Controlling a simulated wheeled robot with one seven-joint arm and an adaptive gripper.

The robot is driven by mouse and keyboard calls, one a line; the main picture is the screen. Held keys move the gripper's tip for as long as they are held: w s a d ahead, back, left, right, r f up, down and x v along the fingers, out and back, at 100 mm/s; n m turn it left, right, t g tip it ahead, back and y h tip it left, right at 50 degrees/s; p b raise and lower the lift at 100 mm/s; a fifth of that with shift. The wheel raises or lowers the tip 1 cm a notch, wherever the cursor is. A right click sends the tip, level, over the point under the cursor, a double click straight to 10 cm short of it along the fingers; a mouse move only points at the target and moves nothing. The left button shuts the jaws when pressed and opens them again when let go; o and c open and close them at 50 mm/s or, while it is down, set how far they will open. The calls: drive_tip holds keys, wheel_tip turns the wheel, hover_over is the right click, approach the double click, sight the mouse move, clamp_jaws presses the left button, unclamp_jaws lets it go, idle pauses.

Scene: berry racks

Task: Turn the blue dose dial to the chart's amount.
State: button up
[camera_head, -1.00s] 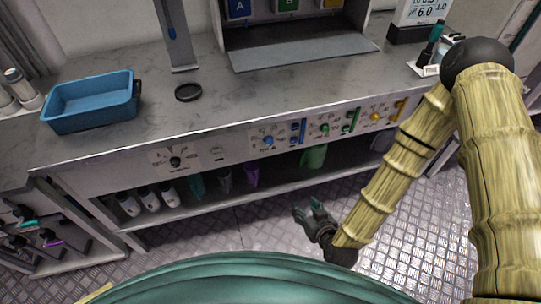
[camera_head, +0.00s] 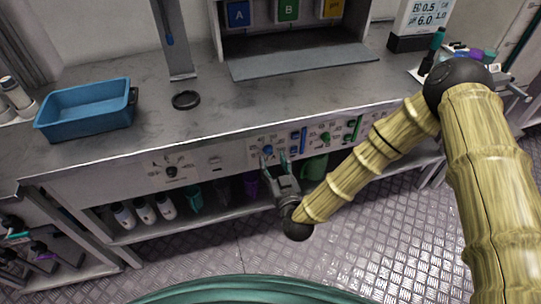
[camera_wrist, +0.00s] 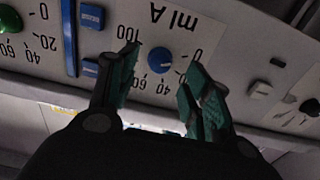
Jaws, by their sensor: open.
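The blue dose dial (camera_head: 267,150) is on the front panel of the bench. In the wrist view the blue dial (camera_wrist: 160,60) shows upside down beside the label "ml A", with a scale from 0 to 100 around it. A small pale mark on the dial seems to face the 0 side. My gripper (camera_head: 275,158) is open just in front of the dial. In the wrist view its teal-padded fingers stand on either side of the dial, with nothing held; contact cannot be told.
A green dial (camera_wrist: 10,20) and blue slider parts (camera_wrist: 91,15) are beside it on the panel. A black knob (camera_head: 171,172) is farther left. A blue bin (camera_head: 88,108) and black ring (camera_head: 186,99) rest on the bench. Bottles (camera_head: 144,210) stand on the shelf below.

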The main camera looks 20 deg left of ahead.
sight(270, 154)
drive_tip(key=shift+x, duration=1.65)
drive_tip(key=c, duration=1.1)
